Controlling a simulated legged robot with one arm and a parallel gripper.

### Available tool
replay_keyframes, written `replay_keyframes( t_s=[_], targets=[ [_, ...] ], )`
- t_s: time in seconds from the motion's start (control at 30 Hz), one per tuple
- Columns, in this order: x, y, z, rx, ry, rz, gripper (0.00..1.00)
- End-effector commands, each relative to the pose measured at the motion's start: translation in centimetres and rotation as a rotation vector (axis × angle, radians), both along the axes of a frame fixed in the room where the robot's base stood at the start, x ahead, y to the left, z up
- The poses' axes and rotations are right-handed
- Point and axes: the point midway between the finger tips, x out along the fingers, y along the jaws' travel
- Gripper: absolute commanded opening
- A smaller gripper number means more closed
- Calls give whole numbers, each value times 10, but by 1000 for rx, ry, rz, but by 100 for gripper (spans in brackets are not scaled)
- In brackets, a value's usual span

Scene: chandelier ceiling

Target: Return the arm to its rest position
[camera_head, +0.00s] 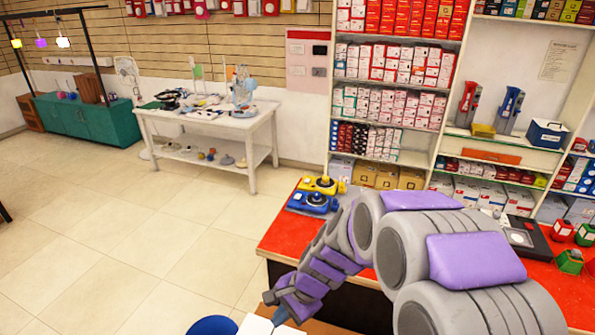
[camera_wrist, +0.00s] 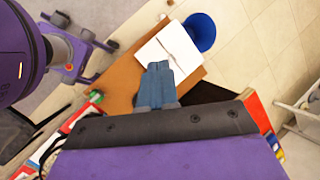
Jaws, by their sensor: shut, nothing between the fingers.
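My arm, grey with purple panels (camera_head: 475,262), reaches from the lower right of the head view across the red counter to the bottom centre. My gripper (camera_head: 279,315) is at its far end, low in the head view, pointing down. In the wrist view the blue-grey fingers of my gripper (camera_wrist: 159,68) lie together with nothing between them. Beyond the fingertips a white box or sheet (camera_wrist: 170,52) lies on a brown surface (camera_wrist: 127,75). I cannot tell how far the fingertips are above it.
The red counter (camera_head: 283,236) holds blue (camera_head: 313,202) and yellow (camera_head: 323,184) devices behind my arm. A blue round bin (camera_head: 213,326) stands left of the gripper. Stocked shelves (camera_head: 437,117) stand behind. The tiled floor (camera_head: 130,240) at left is clear up to a white table (camera_head: 205,118).

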Motion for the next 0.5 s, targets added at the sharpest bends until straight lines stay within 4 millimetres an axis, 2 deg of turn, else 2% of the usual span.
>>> replay_keyframes(
  t_s=[0.1,0.5],
  targets=[
    [-22,-15,18,-23,-36,101,0],
    [-104,-72,57,-133,-106,427,0]
  ],
)
